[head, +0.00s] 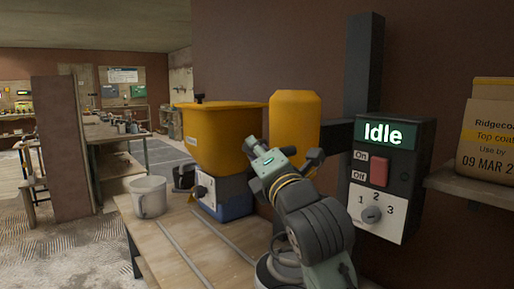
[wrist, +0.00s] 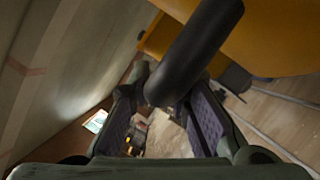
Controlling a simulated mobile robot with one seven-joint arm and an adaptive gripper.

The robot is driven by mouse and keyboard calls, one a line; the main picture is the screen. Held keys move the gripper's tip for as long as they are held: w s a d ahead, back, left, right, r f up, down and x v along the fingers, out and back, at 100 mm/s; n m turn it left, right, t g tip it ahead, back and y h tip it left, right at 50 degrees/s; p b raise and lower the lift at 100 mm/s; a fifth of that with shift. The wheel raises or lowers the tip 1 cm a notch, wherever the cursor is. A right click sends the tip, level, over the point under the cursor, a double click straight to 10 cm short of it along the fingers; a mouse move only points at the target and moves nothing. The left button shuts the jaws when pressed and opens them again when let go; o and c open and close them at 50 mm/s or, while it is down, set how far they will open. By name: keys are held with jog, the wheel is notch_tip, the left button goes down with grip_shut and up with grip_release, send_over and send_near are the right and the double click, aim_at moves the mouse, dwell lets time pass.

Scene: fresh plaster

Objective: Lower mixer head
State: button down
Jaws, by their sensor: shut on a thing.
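The mixer head (head: 294,122) is a yellow-orange rounded housing, joined by a dark arm to an upright dark column (head: 361,75). A thick dark handle (wrist: 205,45) runs from beside yellow bodywork down between my fingers in the wrist view. My gripper (wrist: 165,92) is closed around its lower end, with a purple-grey pad on each side. In the head view my gripper (head: 314,160) is at the lower right of the mixer head, and my wrist hides the space beneath it. The control box (head: 392,180) reads "Idle", with a red switch and a 1-2-3 dial.
A yellow hopper on a blue base (head: 222,140) stands left of the mixer head on a wooden bench (head: 185,240). A pale bucket (head: 149,196) stands at the bench's left. A shelf (head: 470,185) with a paper sack (head: 488,130) is at the right.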

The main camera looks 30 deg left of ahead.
notch_tip(320, 180, down, 16)
jog(key=b, duration=1)
jog(key=shift+b, duration=0.35)
jog(key=shift+a, duration=0.1)
jog(key=c, duration=1.7)
grip_release()
jog(key=shift+o, duration=1.1)
jog(key=shift+r, duration=0.15)
jog(key=v, duration=0.7)
jog(key=shift+s+d, duration=0.2)
jog(key=shift+d, duration=0.1)
